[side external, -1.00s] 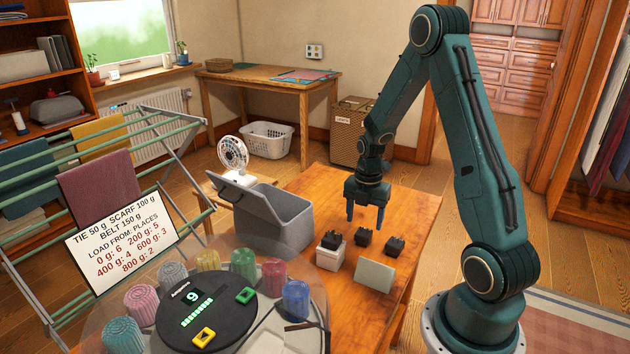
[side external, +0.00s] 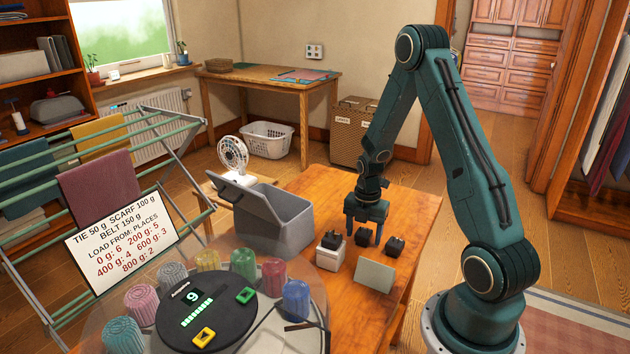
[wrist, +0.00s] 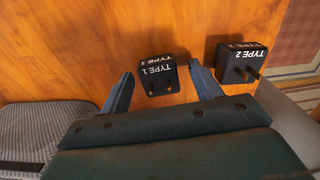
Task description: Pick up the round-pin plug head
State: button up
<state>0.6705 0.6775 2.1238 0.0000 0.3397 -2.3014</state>
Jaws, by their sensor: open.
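Three black plug heads are on the wooden table. The right one (side external: 395,246), marked TYPE 2 in the wrist view (wrist: 239,63), has dark prongs sticking out. The left one (side external: 331,240) sits on a white block (side external: 329,255). I cannot tell for sure which has round pins. My gripper (side external: 364,236) is open and points down over the middle plug head. In the wrist view its fingertips (wrist: 162,80) stand either side of that head, with gaps.
A grey lidded bin (side external: 278,222) stands left of my gripper. A pale green card (side external: 373,275) stands in front of the plug heads. A round platform with coloured cups and a black dial (side external: 208,315) is at the front left. The table's back right is clear.

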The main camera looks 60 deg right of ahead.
aim_at(364, 227)
dwell(0.3)
jog(key=c, duration=1)
jog(key=shift+c, duration=0.2)
jog(key=shift+r, duration=0.1)
jog(key=shift+c, duration=0.2)
notch_tip(364, 227, up, 20)
dwell(0.4)
